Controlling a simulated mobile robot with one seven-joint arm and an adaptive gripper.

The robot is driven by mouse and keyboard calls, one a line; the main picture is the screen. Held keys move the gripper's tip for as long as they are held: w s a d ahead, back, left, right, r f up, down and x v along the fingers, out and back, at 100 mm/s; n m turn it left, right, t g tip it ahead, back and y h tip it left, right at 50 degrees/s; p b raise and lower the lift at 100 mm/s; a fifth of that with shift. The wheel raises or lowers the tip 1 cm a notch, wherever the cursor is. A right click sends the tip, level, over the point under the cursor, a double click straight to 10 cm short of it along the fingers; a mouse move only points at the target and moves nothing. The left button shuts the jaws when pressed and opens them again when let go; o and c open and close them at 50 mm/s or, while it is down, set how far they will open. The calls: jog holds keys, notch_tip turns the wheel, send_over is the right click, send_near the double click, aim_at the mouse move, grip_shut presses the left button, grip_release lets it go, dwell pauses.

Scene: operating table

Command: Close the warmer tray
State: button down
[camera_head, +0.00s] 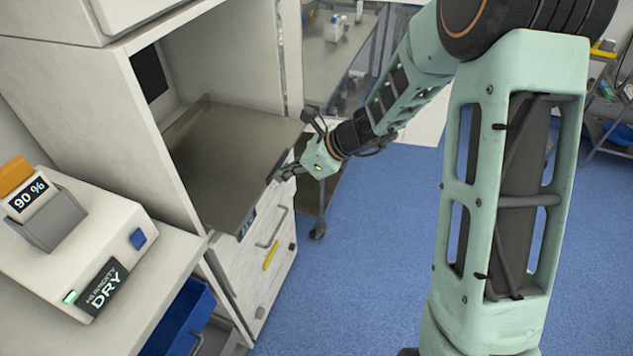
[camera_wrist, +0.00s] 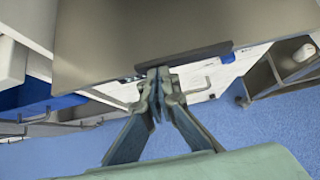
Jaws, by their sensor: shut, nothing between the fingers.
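The warmer tray (camera_head: 225,150) is a flat grey metal shelf that sticks out of the open compartment of the white cabinet (camera_head: 120,100). In the wrist view the tray (camera_wrist: 130,35) fills the upper middle, with a dark handle strip (camera_wrist: 195,55) along its front edge. My gripper (camera_head: 278,176) is at the tray's front edge, on the side away from the cabinet. In the wrist view my gripper (camera_wrist: 158,75) has its fingertips together at the dark strip. Whether they touch it I cannot tell. Nothing is held.
A humidity device (camera_head: 80,240) stands on the counter at the left. A blue bin (camera_head: 180,315) is below it. Drawers with a handle (camera_head: 272,230) are under the tray. A dark wheeled cart (camera_head: 318,195) stands behind my gripper. The blue floor (camera_head: 370,260) at right is clear.

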aim_at(239, 168)
jog(key=w+a, duration=0.1)
jog(key=a, duration=0.2)
jog(key=w+a, duration=0.1)
jog(key=a, duration=0.1)
jog(key=w+a, duration=0.1)
jog(key=a, duration=0.2)
jog(key=shift+a+p, duration=0.35)
jog(key=shift+p, duration=0.05)
jog(key=shift+w+a+r, duration=0.1)
jog(key=shift+r, duration=0.05)
jog(key=shift+a+r, duration=0.1)
